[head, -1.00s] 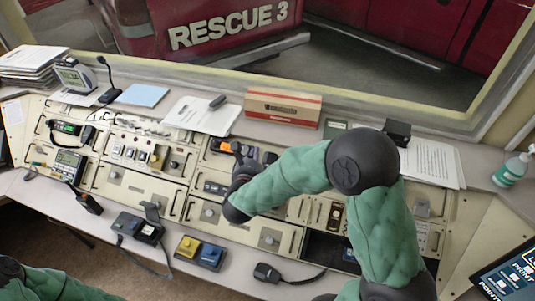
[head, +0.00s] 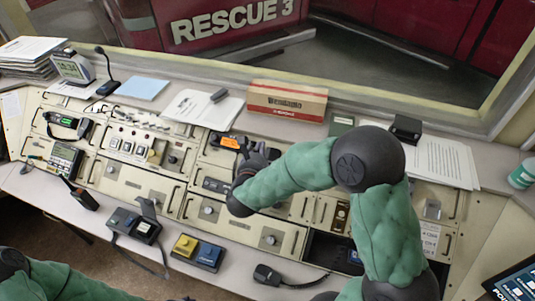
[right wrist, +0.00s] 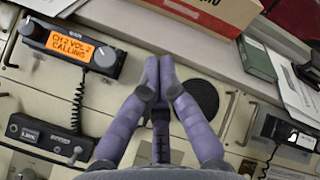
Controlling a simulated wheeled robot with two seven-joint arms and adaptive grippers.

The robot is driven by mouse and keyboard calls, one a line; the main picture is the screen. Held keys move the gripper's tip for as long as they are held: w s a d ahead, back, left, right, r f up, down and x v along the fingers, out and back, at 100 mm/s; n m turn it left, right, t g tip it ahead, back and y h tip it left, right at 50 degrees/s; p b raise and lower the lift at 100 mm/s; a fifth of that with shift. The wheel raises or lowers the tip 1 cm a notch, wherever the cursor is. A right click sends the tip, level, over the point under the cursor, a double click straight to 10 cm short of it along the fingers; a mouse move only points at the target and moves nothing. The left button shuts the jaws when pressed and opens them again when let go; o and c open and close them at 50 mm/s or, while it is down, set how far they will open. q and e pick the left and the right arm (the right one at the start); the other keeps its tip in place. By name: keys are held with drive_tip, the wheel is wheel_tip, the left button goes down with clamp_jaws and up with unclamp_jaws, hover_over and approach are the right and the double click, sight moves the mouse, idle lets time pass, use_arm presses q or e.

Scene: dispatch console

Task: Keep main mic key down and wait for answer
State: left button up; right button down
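My left gripper is out of view.
A red and white box (head: 287,101) stands behind the panel. A yellow and blue button box (head: 197,251), a hand mic (head: 267,274) and a handset unit (head: 135,224) are along the front ledge. A second radio (right wrist: 290,140) is at the right.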

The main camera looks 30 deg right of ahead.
sight(268, 153)
drive_tip(key=d+f+b, duration=0.1)
drive_tip(key=f, duration=0.1)
drive_tip(key=w+f+b, duration=0.1)
drive_tip(key=w+d+f+b, duration=0.1)
drive_tip(key=f+b, duration=0.1)
drive_tip(key=shift+w+d+f, duration=0.1)
drive_tip(key=shift+d+f, duration=0.2)
drive_tip(key=shift+w+d+f+b, duration=0.25)
drive_tip(key=shift+f+b, duration=0.1)
drive_tip(key=shift+b, duration=0.2)
drive_tip(key=shift+f, duration=0.1)
idle(0.9)
drive_tip(key=shift+w+d+f+b, duration=0.15)
drive_tip(key=shift+d+f+b, duration=0.1)
drive_tip(key=shift+b, duration=0.4)
drive_tip(key=shift+w+d+f+b, duration=0.1)
drive_tip(key=shift+f+b, duration=0.25)
drive_tip(key=shift+b, duration=0.15)
idle(2.4)
idle(0.5)
drive_tip(key=shift+s+a+r, duration=0.25)
drive_tip(key=shift+a+r, duration=0.1)
drive_tip(key=shift+r, duration=0.35)
drive_tip(key=shift+r+p, duration=0.1)
drive_tip(key=shift+p, duration=0.2)
